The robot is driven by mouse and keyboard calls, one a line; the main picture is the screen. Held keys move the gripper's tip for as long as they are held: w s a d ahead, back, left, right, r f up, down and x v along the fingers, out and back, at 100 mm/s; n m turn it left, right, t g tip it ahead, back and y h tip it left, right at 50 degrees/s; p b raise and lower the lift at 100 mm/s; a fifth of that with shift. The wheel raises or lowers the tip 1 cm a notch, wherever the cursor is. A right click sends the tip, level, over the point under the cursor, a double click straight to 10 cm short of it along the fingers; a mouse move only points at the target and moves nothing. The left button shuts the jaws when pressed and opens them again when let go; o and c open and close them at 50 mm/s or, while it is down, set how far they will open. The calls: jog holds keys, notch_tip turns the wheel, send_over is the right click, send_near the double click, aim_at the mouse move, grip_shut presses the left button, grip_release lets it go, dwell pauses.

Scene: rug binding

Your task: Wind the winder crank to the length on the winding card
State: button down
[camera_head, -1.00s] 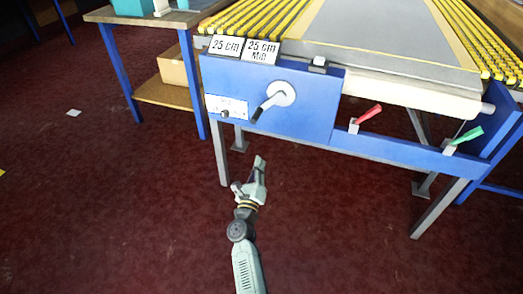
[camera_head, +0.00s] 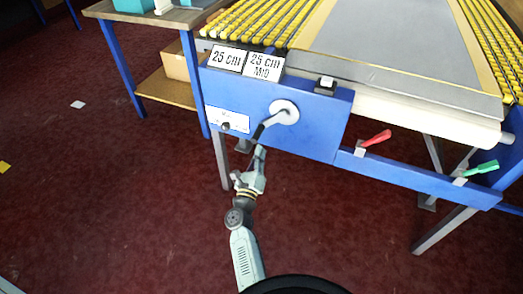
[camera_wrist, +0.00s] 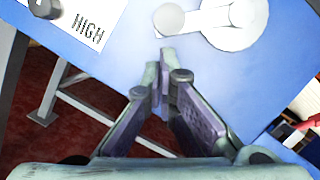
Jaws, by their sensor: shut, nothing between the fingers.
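The winder crank (camera_head: 284,113) is a pale round hub with an arm angled down-left to a dark grip, on the front of the blue panel. In the wrist view the crank (camera_wrist: 240,20) is at the top, its round handle end just beyond my fingertips. My gripper (camera_head: 259,152) is shut and empty, pointing up just below the crank handle; it also shows in the wrist view (camera_wrist: 163,65). I cannot tell if the tips touch the handle. Two white cards lie on top of the panel: one reads "25 cm" (camera_head: 227,58), the other "25 cm MID" (camera_head: 264,65).
A white plate (camera_head: 236,121) with a dark knob is left of the crank; "HIGH" reads on it in the wrist view. A small black device (camera_head: 326,85) sits on the panel top. A red lever (camera_head: 375,138) and a green lever (camera_head: 482,168) stand right.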

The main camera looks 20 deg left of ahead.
jog(key=shift+a+r, duration=0.1)
jog(key=shift+r, duration=0.1)
jog(key=shift+a+r+m+b, duration=0.3)
jog(key=shift+a+r+m, duration=0.4)
jog(key=shift+a+r, duration=0.15)
jog(key=shift+f, duration=0.1)
